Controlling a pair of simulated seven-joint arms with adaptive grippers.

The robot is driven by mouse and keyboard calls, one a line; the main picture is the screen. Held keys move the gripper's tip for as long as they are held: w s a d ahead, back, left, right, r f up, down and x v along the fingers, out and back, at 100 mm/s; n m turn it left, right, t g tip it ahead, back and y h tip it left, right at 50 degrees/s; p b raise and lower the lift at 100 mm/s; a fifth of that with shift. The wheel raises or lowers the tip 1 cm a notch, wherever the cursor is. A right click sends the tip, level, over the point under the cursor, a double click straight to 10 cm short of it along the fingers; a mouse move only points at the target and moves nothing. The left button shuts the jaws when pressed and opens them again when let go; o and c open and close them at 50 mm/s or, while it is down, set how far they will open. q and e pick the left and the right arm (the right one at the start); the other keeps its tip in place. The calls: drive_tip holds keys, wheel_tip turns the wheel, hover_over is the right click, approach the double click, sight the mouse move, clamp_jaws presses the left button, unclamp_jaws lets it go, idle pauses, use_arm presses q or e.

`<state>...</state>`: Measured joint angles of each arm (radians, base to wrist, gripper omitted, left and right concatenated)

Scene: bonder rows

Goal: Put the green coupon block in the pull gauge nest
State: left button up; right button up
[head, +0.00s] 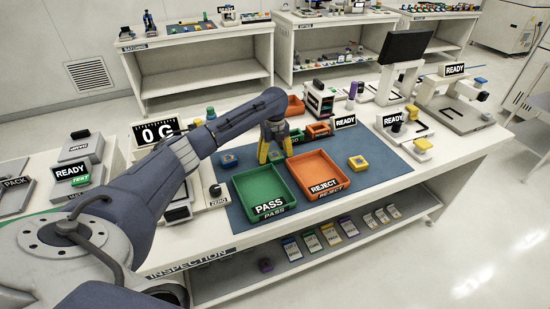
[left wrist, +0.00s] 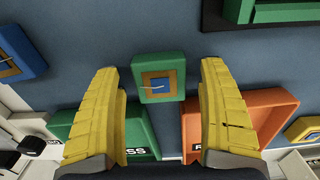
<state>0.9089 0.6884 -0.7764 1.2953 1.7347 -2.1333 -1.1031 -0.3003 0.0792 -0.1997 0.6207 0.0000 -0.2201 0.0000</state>
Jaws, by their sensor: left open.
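The green coupon block (left wrist: 142,90), with a blue and tan square on top, lies on the blue mat in the left wrist view. In the head view it (head: 288,147) is partly hidden by my gripper. My left gripper (head: 273,156) points down over the mat behind the trays. Its yellow fingers are open, one on each side of the block in the left wrist view (left wrist: 160,75), and it holds nothing. A display reading 0 G (head: 157,131) stands at the left of the bench, probably the pull gauge; its nest is not clearly visible behind my arm.
The green PASS tray (head: 239,181) and orange REJECT tray (head: 345,178) stand in front of the gripper. A blue block (head: 228,159) lies to its left, a yellow block (head: 358,162) right of the REJECT tray. Small bins (head: 318,130) stand behind.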

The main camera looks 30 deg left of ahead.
use_arm(q)
drive_tip(key=c, duration=1.3)
drive_tip(key=shift+r, duration=0.1)
